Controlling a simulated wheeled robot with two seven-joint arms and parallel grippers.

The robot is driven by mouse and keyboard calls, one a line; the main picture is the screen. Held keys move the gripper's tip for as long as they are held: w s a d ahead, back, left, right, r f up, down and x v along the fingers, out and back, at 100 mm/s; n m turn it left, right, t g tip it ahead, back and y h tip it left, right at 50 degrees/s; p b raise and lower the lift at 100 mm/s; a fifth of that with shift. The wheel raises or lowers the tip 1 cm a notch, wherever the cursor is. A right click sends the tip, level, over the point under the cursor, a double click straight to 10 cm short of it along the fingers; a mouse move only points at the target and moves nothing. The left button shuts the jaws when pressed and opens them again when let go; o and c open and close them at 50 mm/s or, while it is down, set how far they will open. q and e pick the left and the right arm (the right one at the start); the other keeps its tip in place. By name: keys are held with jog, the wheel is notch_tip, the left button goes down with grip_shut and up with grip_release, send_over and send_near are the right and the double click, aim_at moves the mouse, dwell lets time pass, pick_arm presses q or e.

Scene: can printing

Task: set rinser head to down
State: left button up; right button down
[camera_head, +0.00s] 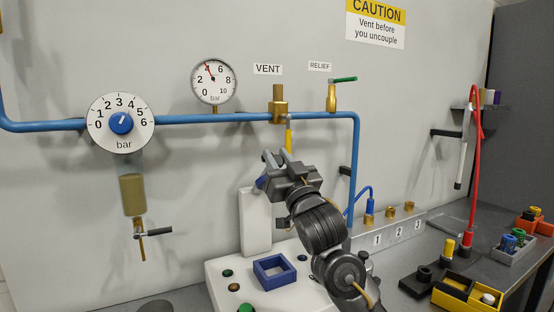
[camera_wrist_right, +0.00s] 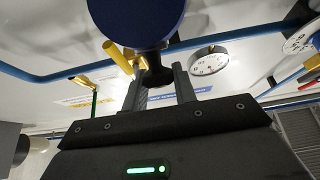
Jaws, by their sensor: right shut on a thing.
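A blue round head on a short black stem, which I take for the rinser head, fills the top of the right wrist view (camera_wrist_right: 137,18). In the head view only a small blue part of it shows (camera_head: 261,183), at the top of a white upright post (camera_head: 255,222). My right gripper (camera_head: 275,158) is at the top of this post. In the right wrist view its two fingers (camera_wrist_right: 159,82) stand on either side of the black stem and are shut on it. The exact tilt of the head is hidden by the gripper. My left gripper is not in view.
The vent valve (camera_head: 279,108), its yellow handle down, is just above my right gripper. A blue pipe (camera_head: 220,118) runs along the wall. The white base (camera_head: 226,301) carries buttons and a blue square frame (camera_head: 272,277). A red hose (camera_head: 474,160) hangs at right.

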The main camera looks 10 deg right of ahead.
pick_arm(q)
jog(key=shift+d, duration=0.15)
pick_arm(e)
jog(key=shift+f, duration=0.1)
jog(key=c, duration=1.4)
grip_release()
jog(key=shift+s+f, duration=0.1)
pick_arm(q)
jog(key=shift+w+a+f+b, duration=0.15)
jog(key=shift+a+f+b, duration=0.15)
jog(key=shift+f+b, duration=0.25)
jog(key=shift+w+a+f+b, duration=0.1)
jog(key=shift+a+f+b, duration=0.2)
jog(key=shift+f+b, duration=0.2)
pick_arm(e)
jog(key=v, duration=1)
jog(key=shift+s, duration=0.2)
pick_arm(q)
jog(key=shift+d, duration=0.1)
pick_arm(e)
jog(key=shift+d, duration=0.1)
jog(key=shift+c, duration=0.4)
